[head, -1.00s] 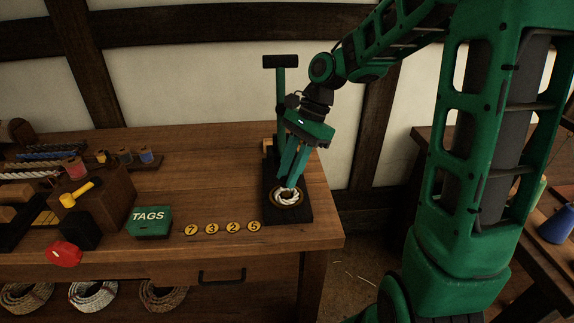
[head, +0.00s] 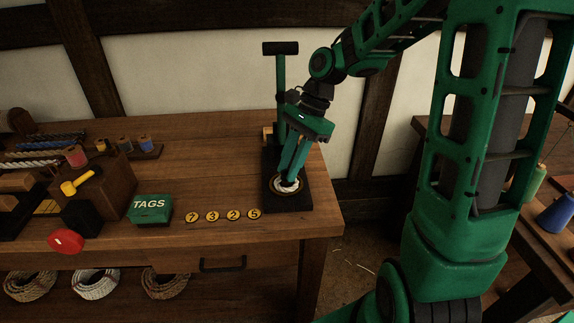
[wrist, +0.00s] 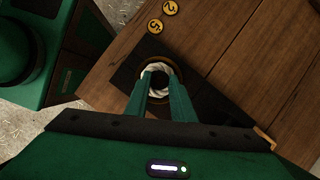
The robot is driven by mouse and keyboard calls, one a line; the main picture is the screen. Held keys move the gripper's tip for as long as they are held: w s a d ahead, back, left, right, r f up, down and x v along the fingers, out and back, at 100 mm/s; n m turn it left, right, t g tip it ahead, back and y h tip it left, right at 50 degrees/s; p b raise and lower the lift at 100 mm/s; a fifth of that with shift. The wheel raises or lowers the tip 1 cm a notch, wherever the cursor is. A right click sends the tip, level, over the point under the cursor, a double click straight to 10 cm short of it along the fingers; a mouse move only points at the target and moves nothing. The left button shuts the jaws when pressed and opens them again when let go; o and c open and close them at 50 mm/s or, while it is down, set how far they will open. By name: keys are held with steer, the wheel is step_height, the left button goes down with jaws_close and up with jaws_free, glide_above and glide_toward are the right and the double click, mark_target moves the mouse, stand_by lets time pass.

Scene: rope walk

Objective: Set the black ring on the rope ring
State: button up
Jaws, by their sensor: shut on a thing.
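My gripper (head: 287,182) reaches down over the black base of the press-like stand at the table's right end. The white rope ring (wrist: 157,67) lies there in a round brass-coloured seat, and it also shows in the head view (head: 279,187). In the wrist view my fingertips (wrist: 159,80) are close together over the rope ring's middle, shut on a small dark thing that appears to be the black ring (wrist: 158,84). The fingers cover part of both rings. I cannot tell whether the black ring touches the rope ring.
The stand's green post (head: 281,90) with a dark crossbar rises just behind my gripper. Several numbered yellow discs (head: 212,216) and a green TAGS box (head: 150,209) lie to the left. A wooden block with a yellow handle (head: 103,188) is farther left.

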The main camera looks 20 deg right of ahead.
steer(key=shift+f, duration=0.55)
steer(key=o, duration=1.1)
steer(key=v, duration=1)
steer(key=shift+d+r, duration=0.2)
steer(key=shift+r, duration=0.1)
steer(key=shift+w, duration=0.1)
